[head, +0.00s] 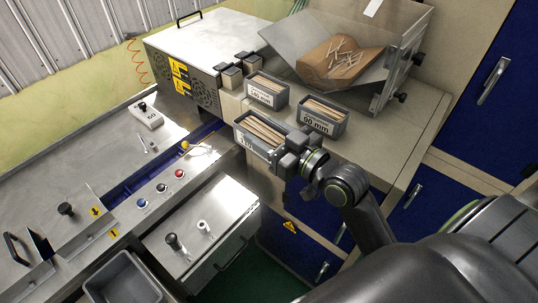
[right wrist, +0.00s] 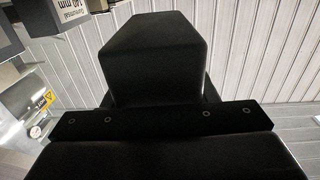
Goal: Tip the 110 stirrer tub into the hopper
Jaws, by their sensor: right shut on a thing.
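The 110 tub is most likely the grey tub of wooden sticks (head: 262,131) at the counter's front edge in the head view; its label is too small and angled to read. My right gripper (head: 286,156) is shut on its near right end. The tub looks roughly upright with sticks inside; I cannot tell whether it is clear of the counter. The hopper (head: 375,86) is a clear-sided bin with sloping walls behind it, holding several loose sticks over a brown curved surface (head: 329,67). In the right wrist view, my dark gripper body hides the held tub. My left gripper is not in view.
A 140 mm tub (head: 267,91) and a 90 mm tub (head: 322,115) stand behind the held tub; the 140 mm label also shows in the right wrist view (right wrist: 74,16). A metal machine box (head: 215,45) stands left of the hopper. Counter right of the 90 mm tub is clear.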

